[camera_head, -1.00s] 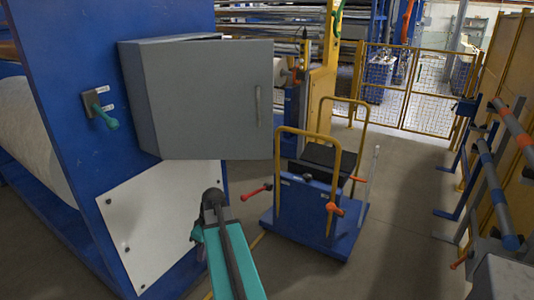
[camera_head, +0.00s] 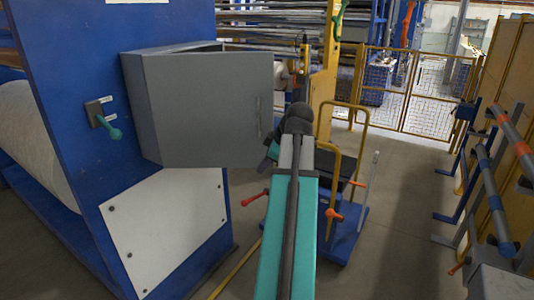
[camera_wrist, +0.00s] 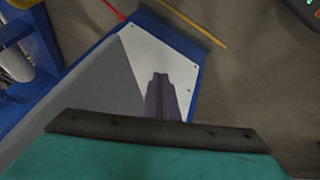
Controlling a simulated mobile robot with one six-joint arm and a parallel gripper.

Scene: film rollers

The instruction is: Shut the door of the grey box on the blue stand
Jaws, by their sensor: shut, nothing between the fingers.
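The grey box (camera_head: 137,110) is fixed to the side of the blue stand (camera_head: 65,90). Its grey door (camera_head: 205,110) stands ajar; a dark gap shows along the top, and the door reaches right past the box. The faint handle is near its right edge. My gripper is shut and empty. In the wrist view its dark fingers (camera_wrist: 160,78) point over the stand's white panel (camera_wrist: 165,60), beside a grey surface of the box or door (camera_wrist: 85,100). In the head view my wrist is by the door's lower right edge; contact cannot be told.
A blue trolley (camera_head: 330,238) with yellow rails stands behind my arm, partly hidden. A green-handled lever (camera_head: 107,125) is on the stand left of the box. A rack with rollers (camera_head: 485,180) is at right. Floor between trolley and rack is clear.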

